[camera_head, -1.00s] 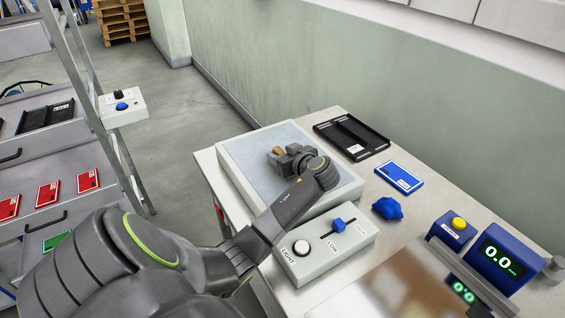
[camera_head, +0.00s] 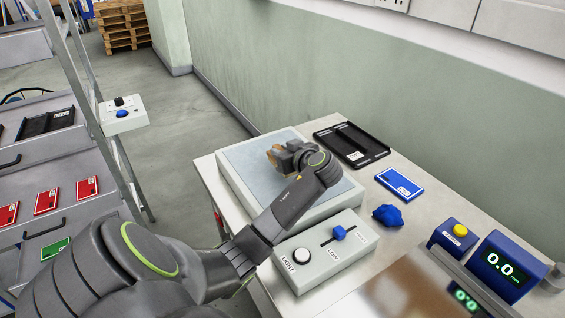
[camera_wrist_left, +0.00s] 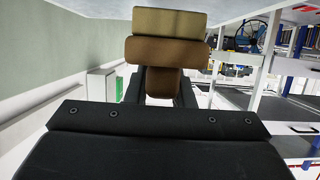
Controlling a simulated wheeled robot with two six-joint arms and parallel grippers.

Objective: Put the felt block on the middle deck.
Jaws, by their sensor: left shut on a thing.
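My left gripper (camera_head: 282,155) is shut on a tan-brown block, the felt block (camera_head: 273,152), above the pale panel of the light box. In the left wrist view the felt block (camera_wrist_left: 166,48) sticks out beyond the jaws, light tan at its far end and darker brown nearer. The gripper hides part of the block in the head view. A grey rack with stepped decks (camera_head: 85,150) stands at the left. I cannot tell which is the middle deck. My right gripper is out of view.
On the bench are the light box (camera_head: 240,183), a black tray (camera_head: 350,142), a blue card (camera_head: 399,184), a blue lump (camera_head: 387,215), a control box (camera_head: 320,262) and a digital readout (camera_head: 505,268). Red cards (camera_head: 46,201) and a black tray (camera_head: 47,121) lie on the rack.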

